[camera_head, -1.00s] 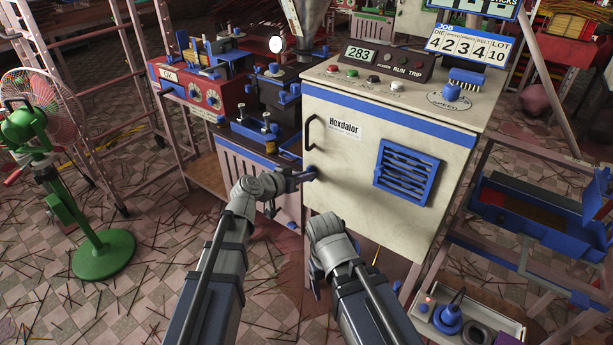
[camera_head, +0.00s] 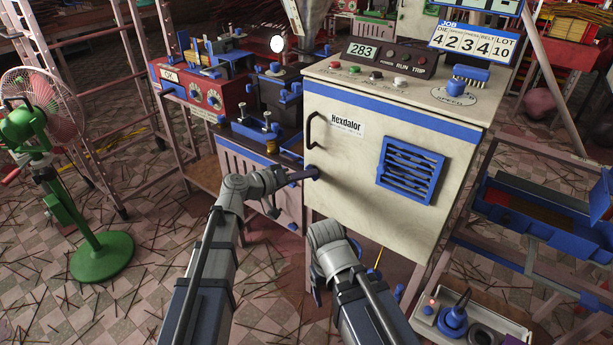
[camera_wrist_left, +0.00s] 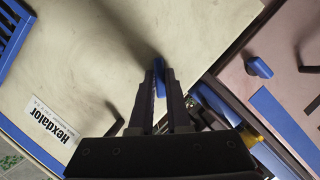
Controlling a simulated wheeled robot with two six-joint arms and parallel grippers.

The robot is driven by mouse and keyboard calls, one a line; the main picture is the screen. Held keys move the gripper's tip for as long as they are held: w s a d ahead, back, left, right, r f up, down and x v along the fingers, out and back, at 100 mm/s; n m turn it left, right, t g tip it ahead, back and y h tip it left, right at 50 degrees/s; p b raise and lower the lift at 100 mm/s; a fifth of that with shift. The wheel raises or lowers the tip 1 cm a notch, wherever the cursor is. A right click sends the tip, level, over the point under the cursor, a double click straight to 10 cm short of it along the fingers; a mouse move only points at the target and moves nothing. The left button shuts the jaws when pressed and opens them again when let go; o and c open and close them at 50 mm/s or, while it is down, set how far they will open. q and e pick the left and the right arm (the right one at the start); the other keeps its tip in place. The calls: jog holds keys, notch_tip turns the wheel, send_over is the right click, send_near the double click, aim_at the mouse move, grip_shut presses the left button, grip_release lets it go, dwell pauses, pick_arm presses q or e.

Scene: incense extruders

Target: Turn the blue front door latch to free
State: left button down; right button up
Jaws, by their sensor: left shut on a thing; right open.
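The cream Hexdalor cabinet door (camera_head: 345,185) is closed, facing me. Its blue front latch (camera_wrist_left: 159,82) is a small bar near the door's edge, seen between my left fingertips in the left wrist view. My left gripper (camera_head: 311,173) is shut on that latch, below the black door handle (camera_head: 311,132); in the head view the fingers mostly cover the latch. It also shows in the left wrist view (camera_wrist_left: 160,76). My right gripper (camera_head: 317,294) hangs low in front of the cabinet, apart from it and mostly hidden behind its own wrist; it holds nothing visible.
A blue louvred vent (camera_head: 410,169) is on the door's right half. Another blue knob (camera_wrist_left: 258,67) sits on the neighbouring panel. A dark machine bench (camera_head: 255,145) stands close at the left, a green fan (camera_head: 100,255) farther left. A tray (camera_head: 470,325) lies low at the right.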

dwell(0.4)
pick_arm(q)
jog(key=c, duration=0.9)
grip_release()
jog(key=shift+a, duration=0.1)
jog(key=p+v, duration=0.2)
jog(key=v, duration=0.5)
jog(key=shift+s+a+r, duration=0.1)
jog(key=shift+s+a, duration=0.1)
jog(key=shift+a, duration=0.05)
